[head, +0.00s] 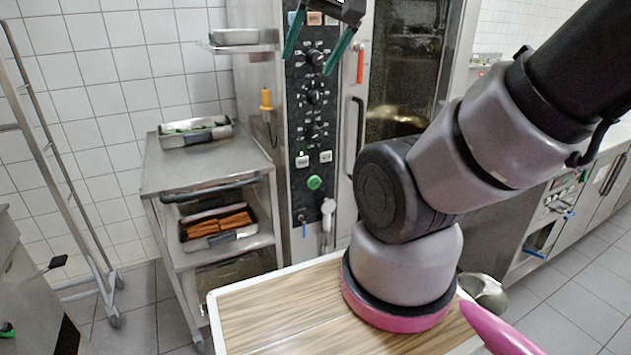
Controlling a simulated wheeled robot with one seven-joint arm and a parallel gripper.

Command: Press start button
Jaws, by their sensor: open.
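A tall steel oven stands in the middle of the head view with a black vertical control panel (313,110). The panel carries several dark knobs, two small white labelled plates and, low down, a round green button (314,182). Which control is the start button cannot be read from its label. My gripper (318,62) is at the top of the picture, over the upper part of the panel, with its two dark green fingers spread apart and nothing between them. The green button is well below the fingertips in the picture. Whether the fingers touch the panel cannot be told.
A steel cart (206,165) stands left of the oven, with a metal tray (196,133) on top and a tray of orange-brown food (217,227) below. The oven's door handle (356,135) is right of the panel. A wheeled rack frame (55,160) is at the far left.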

